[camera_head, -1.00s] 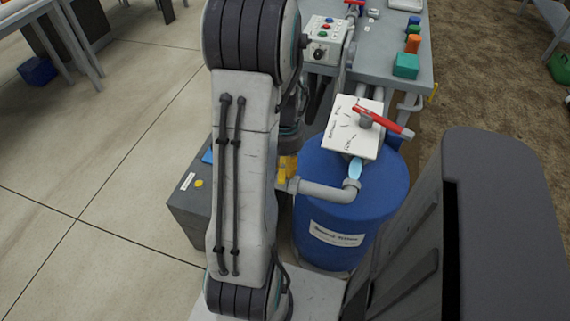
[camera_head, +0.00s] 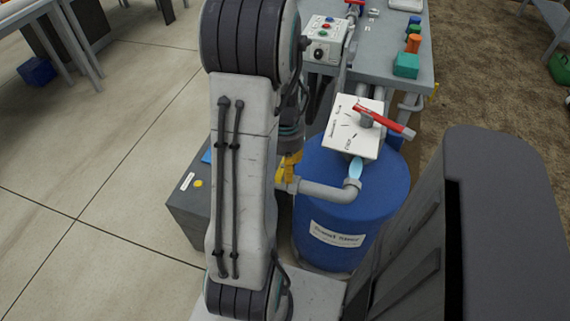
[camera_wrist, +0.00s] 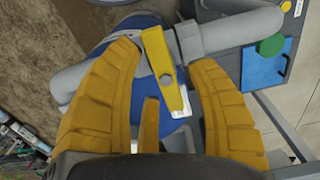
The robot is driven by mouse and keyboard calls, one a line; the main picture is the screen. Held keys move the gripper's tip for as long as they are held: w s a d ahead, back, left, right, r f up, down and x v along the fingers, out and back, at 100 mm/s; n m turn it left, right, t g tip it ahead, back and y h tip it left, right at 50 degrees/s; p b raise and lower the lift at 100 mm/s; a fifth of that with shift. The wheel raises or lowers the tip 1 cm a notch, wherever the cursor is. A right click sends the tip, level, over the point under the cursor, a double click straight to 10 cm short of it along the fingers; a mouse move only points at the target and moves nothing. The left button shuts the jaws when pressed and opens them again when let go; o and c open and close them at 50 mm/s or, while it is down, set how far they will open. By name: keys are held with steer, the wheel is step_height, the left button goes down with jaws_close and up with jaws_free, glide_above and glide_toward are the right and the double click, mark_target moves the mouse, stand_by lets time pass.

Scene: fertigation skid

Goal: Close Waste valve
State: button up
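A valve with a flat yellow lever (camera_wrist: 164,72) sits on a grey pipe in the wrist view. I cannot read a name on it. My gripper (camera_wrist: 162,60) is open, with one yellow finger on each side of the lever. The lever stands between the fingers with visible gaps to both. In the head view my gripper's yellow parts (camera_head: 289,165) show at the pipe beside the blue drum, partly hidden by my arm; gripper and lever are hard to tell apart there.
The blue drum (camera_head: 345,235) carries a white plate (camera_head: 342,137) with a red lever (camera_head: 384,121). A grey box (camera_head: 188,208) stands left of my arm. A blue pad (camera_wrist: 262,64) with a green knob (camera_wrist: 270,46) lies right of the valve. A bench (camera_head: 385,60) stands behind.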

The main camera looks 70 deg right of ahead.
steer(key=shift+r, duration=0.1)
step_height(320, 180, up, 12)
stand_by(0.8)
steer(key=shift+d, duration=0.1)
stand_by(0.6)
steer(key=a+f, duration=0.1)
steer(key=a+f+n, duration=0.1)
steer(key=shift+s+f, duration=0.1)
steer(key=shift+f, duration=0.25)
steer(key=w+a+r+n+t+p, duration=0.1)
steer(key=w+a+r+n, duration=0.3)
steer(key=a, duration=0.6)
steer(key=w+a+r+n+t+p, duration=0.1)
steer(key=w+a+r+n+p, duration=0.3)
steer(key=a+n, duration=0.3)
steer(key=w+a+r+n+t+p, duration=0.1)
steer(key=w+a+r+n+p, duration=0.2)
steer(key=a, duration=1)
step_height(320, 180, up, 2)
steer(key=w+n, duration=0.2)
steer(key=n, duration=0.1)
steer(key=shift+w+a, duration=0.2)
steer(key=shift+w, duration=0.15)
